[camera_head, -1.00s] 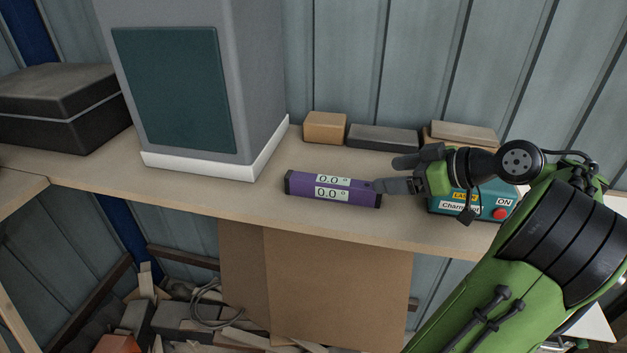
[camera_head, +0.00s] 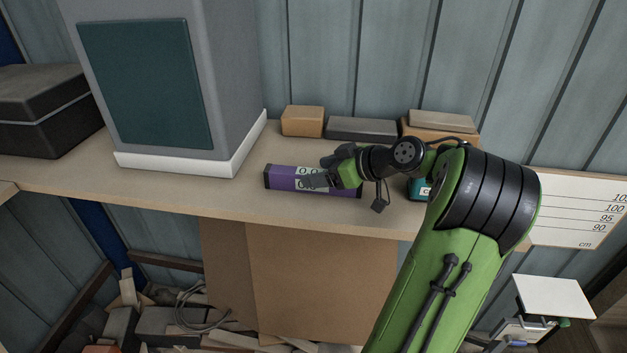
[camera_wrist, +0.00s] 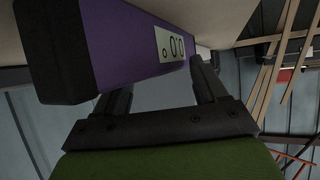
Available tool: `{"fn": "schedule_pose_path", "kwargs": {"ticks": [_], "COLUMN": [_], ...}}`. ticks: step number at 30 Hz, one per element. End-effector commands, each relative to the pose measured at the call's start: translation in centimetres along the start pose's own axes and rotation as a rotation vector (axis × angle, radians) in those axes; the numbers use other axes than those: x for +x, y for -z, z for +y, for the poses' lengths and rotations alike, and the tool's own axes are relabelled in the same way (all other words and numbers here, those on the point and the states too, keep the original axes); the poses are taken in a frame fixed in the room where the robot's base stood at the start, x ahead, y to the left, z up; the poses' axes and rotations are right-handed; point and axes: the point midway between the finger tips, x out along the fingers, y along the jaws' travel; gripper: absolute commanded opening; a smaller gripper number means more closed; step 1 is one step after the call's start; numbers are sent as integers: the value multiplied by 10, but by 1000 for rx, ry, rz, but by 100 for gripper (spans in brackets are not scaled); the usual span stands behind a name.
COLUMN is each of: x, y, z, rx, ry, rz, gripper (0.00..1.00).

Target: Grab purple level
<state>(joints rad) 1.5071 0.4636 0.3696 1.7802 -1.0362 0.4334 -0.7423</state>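The purple level (camera_head: 283,179) lies on the wooden shelf, with black end caps and white readout labels. In the wrist view the level (camera_wrist: 122,45) is close and large, with one black end at the left and a 0.0° readout. My gripper (camera_head: 318,172) is over its middle and right part, with one finger in front of it and the other towards its back side. In the wrist view the fingers of my gripper (camera_wrist: 160,82) are spread apart. I cannot tell whether they touch the level. My gripper hides part of the labels.
A large grey cabinet (camera_head: 226,100) stands left of the level, with a black case (camera_head: 45,125) beyond it. Small boxes (camera_head: 302,121) line the back. A teal charger box (camera_head: 417,190) is right of the level, partly hidden by my arm. The shelf's front edge (camera_head: 200,206) is close.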

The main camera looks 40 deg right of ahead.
Motion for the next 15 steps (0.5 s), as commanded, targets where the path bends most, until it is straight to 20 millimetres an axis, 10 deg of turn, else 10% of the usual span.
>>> {"fn": "schedule_pose_path", "kwargs": {"ticks": [15], "x": [0], "y": [-1], "z": [0], "rx": [3], "ry": [0], "rz": [-3], "gripper": [2]}}
